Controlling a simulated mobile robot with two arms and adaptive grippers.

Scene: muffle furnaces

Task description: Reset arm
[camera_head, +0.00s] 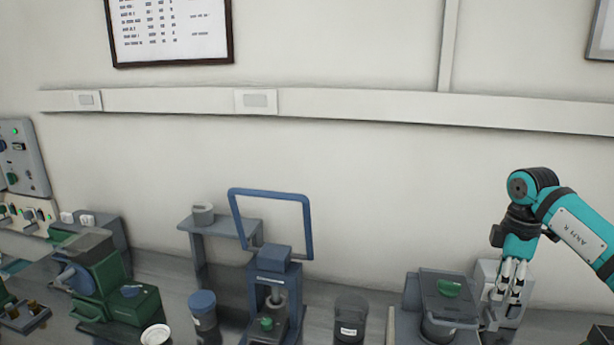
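My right arm, teal and black, comes in from the right edge. Its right gripper (508,293) points down in front of a light grey boxy device at the right end of the bench. Its two fingers look spread apart, with nothing seen between them. Whether the fingertips touch the device cannot be told. My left gripper is not in view.
The bench (350,290) holds a grey device with a green knob (449,288), a blue-framed press (272,265), a dark jar (350,318), a blue-lidded jar (203,309) and a green machine (110,285).

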